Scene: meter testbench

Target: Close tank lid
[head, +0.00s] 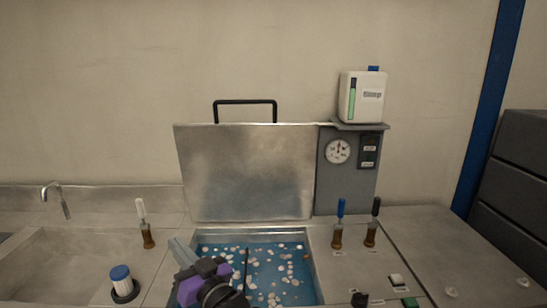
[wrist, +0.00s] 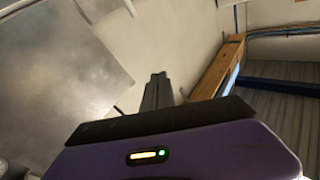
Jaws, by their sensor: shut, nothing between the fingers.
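The tank lid (head: 245,172) is a plain metal plate standing upright, open, at the back of the tank. Its black bar handle (head: 245,102) is at the top edge. The tank (head: 275,270) below it shows blue water with pale pebbles. The purple and black body of my gripper (head: 205,280) is low in the head view, in front of the lid and over the tank's left front. In the wrist view, my gripper (wrist: 158,78) has its dark fingers together and empty. The metal plate at left there (wrist: 60,65) looks like the lid, apart from the fingers.
A grey gauge panel (head: 345,180) with a white box (head: 362,97) on top stands right of the lid. Levers (head: 337,225) stand right of the tank and another (head: 146,225) left of it. A sink tap (head: 57,195) and a blue-capped cylinder (head: 122,280) are at left.

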